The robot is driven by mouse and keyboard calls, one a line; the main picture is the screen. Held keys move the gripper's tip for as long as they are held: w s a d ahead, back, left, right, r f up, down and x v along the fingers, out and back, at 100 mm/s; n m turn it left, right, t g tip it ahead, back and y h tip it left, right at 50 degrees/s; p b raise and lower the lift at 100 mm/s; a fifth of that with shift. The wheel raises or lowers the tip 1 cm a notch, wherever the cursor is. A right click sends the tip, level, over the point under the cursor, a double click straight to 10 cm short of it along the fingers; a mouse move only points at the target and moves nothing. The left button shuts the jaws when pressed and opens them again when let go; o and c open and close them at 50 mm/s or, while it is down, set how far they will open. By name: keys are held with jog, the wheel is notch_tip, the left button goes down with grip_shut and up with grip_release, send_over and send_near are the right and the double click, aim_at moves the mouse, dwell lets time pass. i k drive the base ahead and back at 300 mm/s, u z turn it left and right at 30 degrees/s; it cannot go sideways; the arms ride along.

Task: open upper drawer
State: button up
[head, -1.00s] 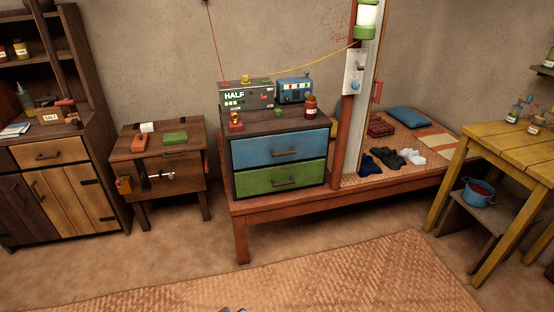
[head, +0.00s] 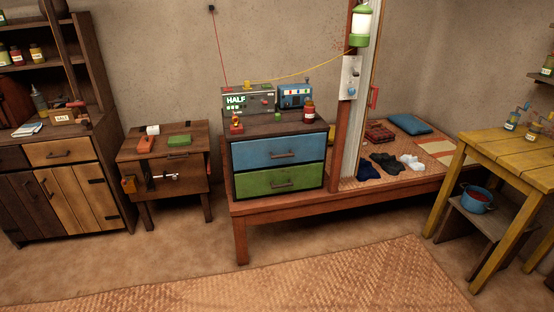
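A small dark wooden cabinet with two drawers stands on a low reddish wooden platform, in the middle of the head view. Its upper drawer (head: 262,152) has a blue front with a dark bar handle (head: 283,155) and looks shut. Its lower drawer (head: 255,181) is green with a similar handle and also looks shut. My gripper is not in view.
The low platform (head: 240,223) juts out below the drawers. A post (head: 341,150) stands right of the cabinet. A wooden side table (head: 195,155) is to the left, a yellow table (head: 478,150) to the right. The floor mat (head: 330,287) in front is clear.

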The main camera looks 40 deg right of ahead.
aim_at(267, 151)
jog(key=z, duration=0.1)
jog(key=i, duration=0.9)
jog(key=u, duration=0.05)
